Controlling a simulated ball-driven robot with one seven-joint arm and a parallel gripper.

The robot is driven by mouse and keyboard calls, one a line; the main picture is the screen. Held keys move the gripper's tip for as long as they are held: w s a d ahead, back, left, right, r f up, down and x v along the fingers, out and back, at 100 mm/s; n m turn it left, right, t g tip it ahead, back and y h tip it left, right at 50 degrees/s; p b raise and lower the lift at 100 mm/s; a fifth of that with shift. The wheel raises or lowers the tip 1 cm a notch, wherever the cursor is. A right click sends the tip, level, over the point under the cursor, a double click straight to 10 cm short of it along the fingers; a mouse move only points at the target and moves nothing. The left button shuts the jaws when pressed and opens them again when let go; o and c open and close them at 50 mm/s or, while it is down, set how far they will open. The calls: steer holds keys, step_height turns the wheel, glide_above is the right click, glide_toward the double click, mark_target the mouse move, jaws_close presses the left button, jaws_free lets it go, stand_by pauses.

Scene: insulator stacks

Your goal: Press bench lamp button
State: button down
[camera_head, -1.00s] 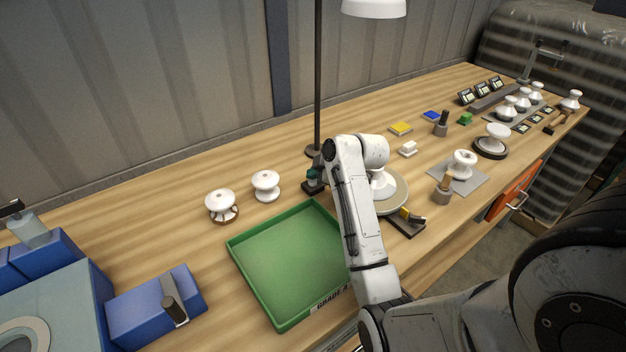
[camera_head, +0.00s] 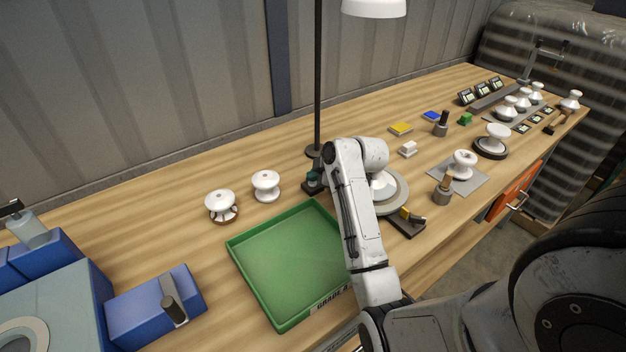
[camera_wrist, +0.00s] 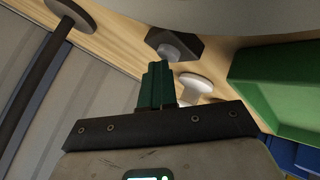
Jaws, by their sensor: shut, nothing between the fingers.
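The bench lamp has a white shade (camera_head: 375,8) at the top, a dark pole (camera_head: 317,80) and a round dark foot on the bench. The foot also shows in the wrist view (camera_wrist: 70,12). A small dark block (camera_head: 311,189) sits on the bench in front of the lamp foot. In the wrist view the block (camera_wrist: 188,44) carries a grey round button (camera_wrist: 174,54). My gripper (camera_head: 314,177) is shut and empty, right at the block. Its dark green fingers (camera_wrist: 157,72) point at the button; I cannot tell whether they touch it.
A green tray (camera_head: 232,250) lies left of my arm. Two white insulators (camera_head: 221,203) (camera_head: 266,184) stand behind it. A round turntable with an insulator (camera_head: 384,187) is partly hidden by my arm. Bare bench lies between lamp foot and wall.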

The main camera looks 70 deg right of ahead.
mark_target(315, 184)
steer(key=shift+r+p, duration=0.3)
steer(key=shift+p, duration=0.05)
step_height(315, 184, up, 6)
steer(key=p, duration=0.5)
steer(key=shift+r+p, duration=0.1)
steer(key=shift+p, duration=0.25)
stand_by(0.5)
